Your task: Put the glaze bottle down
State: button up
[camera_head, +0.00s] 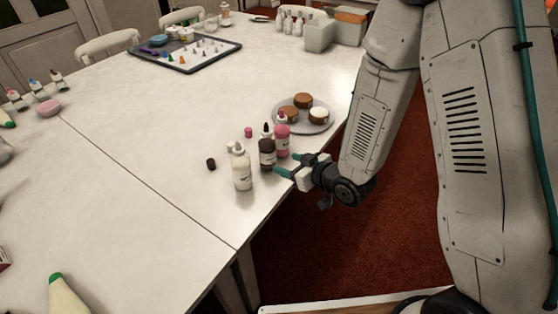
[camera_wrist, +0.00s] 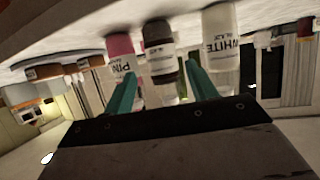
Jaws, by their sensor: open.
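The glaze bottles stand upright in a row near the table edge: a white one (camera_head: 242,170), a dark brown one (camera_head: 267,152) and a pink one (camera_head: 282,140). My gripper (camera_head: 298,165) is open and empty at the edge, its teal fingers pointing at the row. In the wrist view, which is upside down, the dark bottle (camera_wrist: 160,48) shows between the fingertips (camera_wrist: 161,72). The pink bottle (camera_wrist: 121,55) is to its left and the white bottle (camera_wrist: 220,45) to its right. The fingers look short of the dark bottle; contact cannot be told.
A plate (camera_head: 316,128) of small cakes stands just behind the bottles. A pink cap (camera_head: 248,132) and a dark cap (camera_head: 211,164) lie on the white table (camera_head: 150,190). A tray (camera_head: 215,57) lies farther back. The table's middle is clear.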

jog(key=s+d+r+m+g+h, duration=0.4)
jog(key=d+r+h, duration=0.5)
jog(key=d+r, duration=0.7)
jog(key=s+d+r+m+g, duration=0.1)
jog(key=s+r, duration=0.4)
jog(key=s, duration=0.7)
jog(key=s+d+r+m+g, duration=0.2)
jog(key=s+r+m+g, duration=0.1)
jog(key=s, duration=0.9)
notch_tip(320, 180, up, 2)
jog(key=shift+r+g, duration=0.1)
jog(key=shift+g, duration=0.4)
jog(key=shift+o, duration=0.2)
jog(key=shift+d, duration=0.1)
